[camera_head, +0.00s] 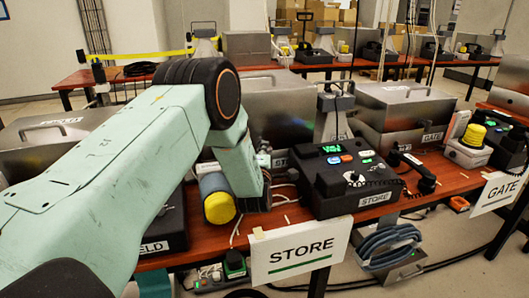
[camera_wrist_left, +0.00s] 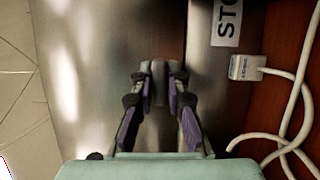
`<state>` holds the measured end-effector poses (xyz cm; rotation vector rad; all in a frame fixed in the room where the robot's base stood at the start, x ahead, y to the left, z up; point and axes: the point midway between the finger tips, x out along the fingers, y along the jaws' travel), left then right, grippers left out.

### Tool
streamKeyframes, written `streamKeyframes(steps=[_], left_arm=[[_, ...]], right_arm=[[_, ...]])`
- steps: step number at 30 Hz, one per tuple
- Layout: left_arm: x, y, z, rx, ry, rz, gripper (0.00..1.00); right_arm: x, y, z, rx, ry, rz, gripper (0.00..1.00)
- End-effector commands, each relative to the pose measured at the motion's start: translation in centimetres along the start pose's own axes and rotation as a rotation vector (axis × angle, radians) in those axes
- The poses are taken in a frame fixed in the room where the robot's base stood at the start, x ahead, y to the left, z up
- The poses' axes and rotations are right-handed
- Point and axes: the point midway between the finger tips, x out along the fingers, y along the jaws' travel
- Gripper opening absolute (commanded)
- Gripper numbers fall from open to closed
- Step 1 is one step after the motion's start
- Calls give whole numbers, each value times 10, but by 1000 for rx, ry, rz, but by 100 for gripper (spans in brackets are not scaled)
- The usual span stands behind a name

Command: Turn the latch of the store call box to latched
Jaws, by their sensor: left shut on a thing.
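The store call box is a steel box (camera_head: 280,108) on the red-brown table, behind the black STORE phone base (camera_head: 350,180). My left arm reaches across the head view and covers the box's left part. In the left wrist view my left gripper (camera_wrist_left: 160,86), with purple-padded fingers, is shut on a small grey piece (camera_wrist_left: 159,92) in front of the steel box (camera_wrist_left: 95,70); it appears to be the latch. The box's label (camera_wrist_left: 227,22) shows partly at the top. How far the latch is turned cannot be told. My right gripper is not in view.
A STORE sign (camera_head: 300,250) hangs at the table's front edge. White cables (camera_wrist_left: 290,135) lie right of the gripper in the wrist view. The GATE box (camera_head: 405,105) stands farther right.

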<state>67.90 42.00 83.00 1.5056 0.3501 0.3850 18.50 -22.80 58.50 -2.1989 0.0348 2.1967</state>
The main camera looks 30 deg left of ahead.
Motion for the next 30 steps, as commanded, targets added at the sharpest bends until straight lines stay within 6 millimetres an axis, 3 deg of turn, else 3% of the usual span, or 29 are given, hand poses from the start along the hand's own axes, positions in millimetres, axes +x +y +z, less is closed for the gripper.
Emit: streamKeyframes(steps=[8,30], left_arm=[[2,-1,0,-153,1,73,0],[1,-1,0,-799,-3,340,0]], right_arm=[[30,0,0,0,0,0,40],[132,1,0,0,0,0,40]])
